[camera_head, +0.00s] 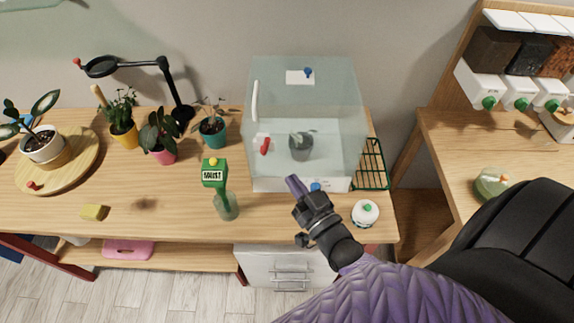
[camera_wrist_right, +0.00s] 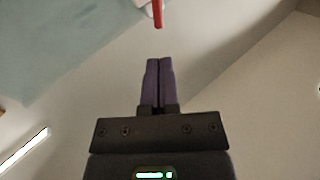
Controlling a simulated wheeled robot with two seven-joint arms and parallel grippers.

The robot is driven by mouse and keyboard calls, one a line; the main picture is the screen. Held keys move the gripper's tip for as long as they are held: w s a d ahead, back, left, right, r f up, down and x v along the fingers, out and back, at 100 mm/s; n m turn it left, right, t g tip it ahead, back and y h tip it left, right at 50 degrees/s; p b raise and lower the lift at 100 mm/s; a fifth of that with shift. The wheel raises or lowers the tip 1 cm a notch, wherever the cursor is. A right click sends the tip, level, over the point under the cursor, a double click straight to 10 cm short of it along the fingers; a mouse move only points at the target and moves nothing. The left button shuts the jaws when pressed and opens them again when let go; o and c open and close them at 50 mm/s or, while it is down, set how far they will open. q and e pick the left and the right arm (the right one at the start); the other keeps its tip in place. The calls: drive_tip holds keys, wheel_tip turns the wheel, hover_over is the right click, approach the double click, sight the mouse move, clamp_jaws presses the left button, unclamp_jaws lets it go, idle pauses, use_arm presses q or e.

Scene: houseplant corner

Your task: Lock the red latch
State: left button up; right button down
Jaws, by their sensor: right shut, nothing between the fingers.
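The red latch (camera_head: 265,146) is on the front left of a clear glass case (camera_head: 330,100), beside a white handle (camera_head: 255,102). The latch also shows in the right wrist view as a red bar (camera_wrist_right: 157,14) at the top edge, partly cut off. My right gripper (camera_head: 293,184) is shut and empty, in front of the case, to the right of and below the latch in the head view. Its purple fingers (camera_wrist_right: 159,64) are pressed together, apart from the red bar in the wrist view. My left gripper is not in view.
A potted plant (camera_head: 302,146) is inside the case. A green-topped spray bottle (camera_head: 227,206) stands left of my right gripper, and a white round jar (camera_head: 365,213) stands right of it. A green wire rack (camera_head: 372,165) is right of the case. Potted plants and a black lamp (camera_head: 165,80) stand left.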

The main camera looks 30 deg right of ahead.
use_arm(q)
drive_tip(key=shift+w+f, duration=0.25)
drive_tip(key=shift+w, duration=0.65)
use_arm(e)
drive_tip(key=shift+s+d+f, duration=0.1)
drive_tip(key=shift+s+f, duration=0.15)
drive_tip(key=shift+s, duration=1.05)
drive_tip(key=shift+s+f, duration=0.2)
drive_tip(key=shift+s, duration=1.1)
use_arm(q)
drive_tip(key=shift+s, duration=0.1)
use_arm(e)
drive_tip(key=shift+s, duration=0.1)
